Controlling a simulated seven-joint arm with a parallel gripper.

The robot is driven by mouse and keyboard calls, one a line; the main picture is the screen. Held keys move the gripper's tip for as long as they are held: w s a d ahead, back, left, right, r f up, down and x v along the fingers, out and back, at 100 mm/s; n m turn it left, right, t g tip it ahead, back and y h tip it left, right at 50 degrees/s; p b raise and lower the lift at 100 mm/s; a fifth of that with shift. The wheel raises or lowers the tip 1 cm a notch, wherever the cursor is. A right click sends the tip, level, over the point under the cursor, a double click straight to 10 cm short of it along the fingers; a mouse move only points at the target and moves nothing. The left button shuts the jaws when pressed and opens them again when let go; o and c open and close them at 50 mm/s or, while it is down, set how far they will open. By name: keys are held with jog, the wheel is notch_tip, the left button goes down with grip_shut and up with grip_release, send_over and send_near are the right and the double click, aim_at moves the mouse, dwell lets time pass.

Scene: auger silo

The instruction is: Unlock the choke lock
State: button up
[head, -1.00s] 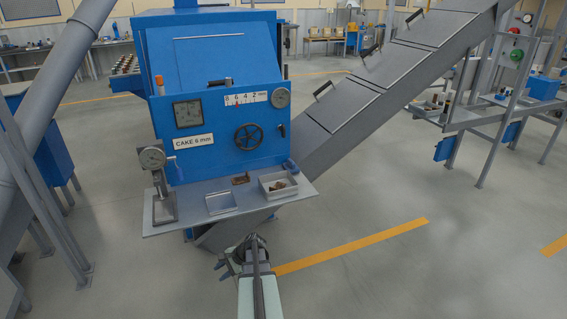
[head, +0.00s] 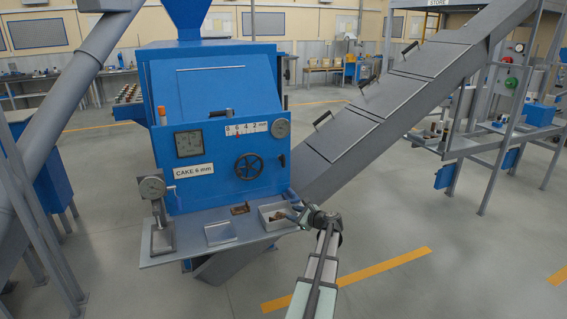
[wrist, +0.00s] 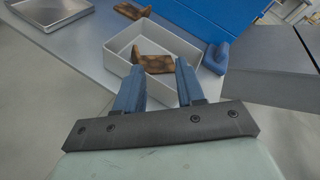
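The blue machine front carries a black handwheel (head: 249,167) below a white millimetre scale (head: 246,128) with a red pointer. A small dark lever (head: 282,161) sits right of the handwheel. No part is labelled as the choke lock, and I cannot tell for sure which it is. My gripper (head: 297,214) is at the right end of the machine's shelf, by the open tray (head: 270,226). In the wrist view my gripper (wrist: 157,74) is open with nothing between its fingers; the tray (wrist: 185,52) with brown pieces (wrist: 155,64) lies just beyond the fingertips.
A blue hooked piece (wrist: 217,58) is beside the tray. A shallow tray (head: 220,233), a brown piece (head: 240,208) and a dial gauge on a stand (head: 153,188) are on the grey shelf (head: 187,243). The sloping grey auger chute (head: 345,133) rises to the right.

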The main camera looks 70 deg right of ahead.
aim_at(284, 162)
jog(key=w+d+r+m+h, duration=0.5)
jog(key=d+r+m+h, duration=0.2)
jog(key=d+r+m, duration=0.4)
jog(key=shift+n, duration=0.5)
jog(key=x, duration=1.4)
jog(key=shift+s+d, duration=0.35)
jog(key=shift+d, duration=0.05)
grip_shut()
